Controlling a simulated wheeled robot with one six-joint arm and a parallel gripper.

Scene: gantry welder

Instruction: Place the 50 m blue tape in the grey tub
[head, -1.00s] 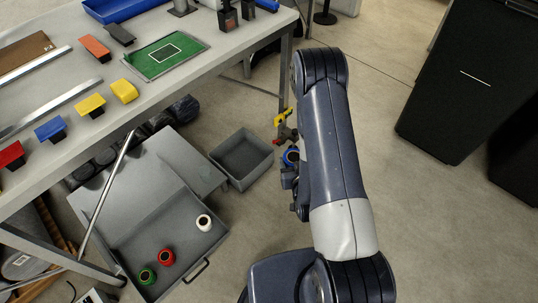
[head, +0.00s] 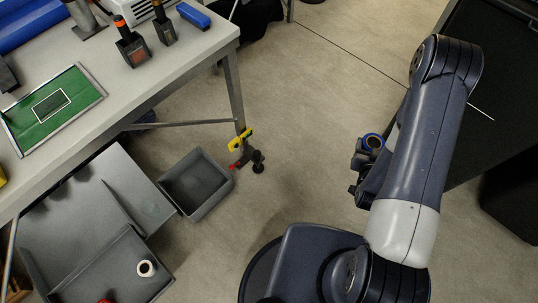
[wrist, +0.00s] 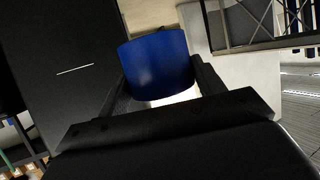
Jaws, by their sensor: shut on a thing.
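The blue tape (wrist: 157,67) is a blue roll between the two fingers of my gripper (wrist: 155,88) in the wrist view. My gripper is shut on it. The size marking on the tape cannot be read.
An open grey drawer (head: 95,262) with a white roll (head: 146,268) lies left of the tub. A yellow and black clamp-like tool (head: 243,147) is by the table leg (head: 235,95). A dark cabinet (head: 490,100) stands at right.

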